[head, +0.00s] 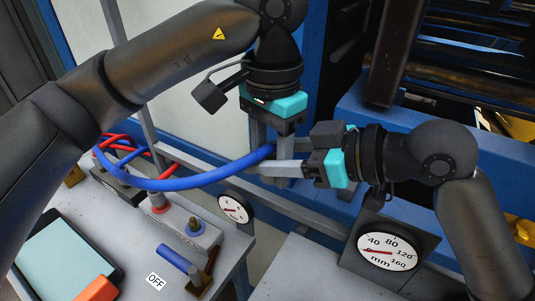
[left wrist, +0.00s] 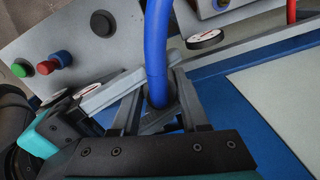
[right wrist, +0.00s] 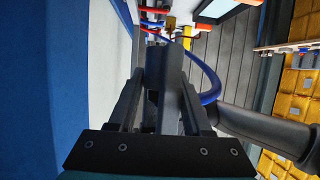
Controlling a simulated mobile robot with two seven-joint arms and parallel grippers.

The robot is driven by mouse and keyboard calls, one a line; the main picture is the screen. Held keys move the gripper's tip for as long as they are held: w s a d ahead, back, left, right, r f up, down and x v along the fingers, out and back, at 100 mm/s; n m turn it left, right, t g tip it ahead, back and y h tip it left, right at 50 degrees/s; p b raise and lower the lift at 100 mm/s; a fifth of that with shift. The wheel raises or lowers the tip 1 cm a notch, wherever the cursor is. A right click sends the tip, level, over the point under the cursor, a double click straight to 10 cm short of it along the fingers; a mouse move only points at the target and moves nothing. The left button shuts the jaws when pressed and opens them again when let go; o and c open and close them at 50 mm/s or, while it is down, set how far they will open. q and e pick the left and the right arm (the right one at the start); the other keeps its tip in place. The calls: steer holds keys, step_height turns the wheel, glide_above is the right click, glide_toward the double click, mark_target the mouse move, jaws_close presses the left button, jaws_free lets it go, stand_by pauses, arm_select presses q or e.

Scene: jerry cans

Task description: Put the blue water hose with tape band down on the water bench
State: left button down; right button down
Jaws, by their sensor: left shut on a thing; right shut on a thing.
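A long blue water hose (head: 190,181) curves from the bench area at the left to my two grippers in the head view. No tape band is visible on it. My left gripper (head: 270,178) points down, shut around the hose near its end; the hose (left wrist: 155,45) rises between its fingers in the left wrist view. My right gripper (head: 264,170) comes in from the right at the same spot, its fingers crossing the left ones. It is shut at the hose end, largely hidden there. The hose (right wrist: 209,72) bends behind its fingers in the right wrist view. The grey bench (head: 228,254) is lower left.
The bench holds a connector block (head: 182,228), a short blue piece (head: 172,254), a tablet (head: 62,255) and red hoses (head: 140,147). A small gauge (head: 234,207) stands at its right edge. A larger gauge (head: 388,249) stands lower right, near a blue frame (head: 430,130).

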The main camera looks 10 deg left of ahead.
steer(key=c, duration=0.5)
jaws_free()
steer(key=shift+s+a, duration=0.15)
steer(key=shift+s, duration=0.1)
steer(key=shift+o, duration=1.1)
steer(key=shift+w, duration=0.1)
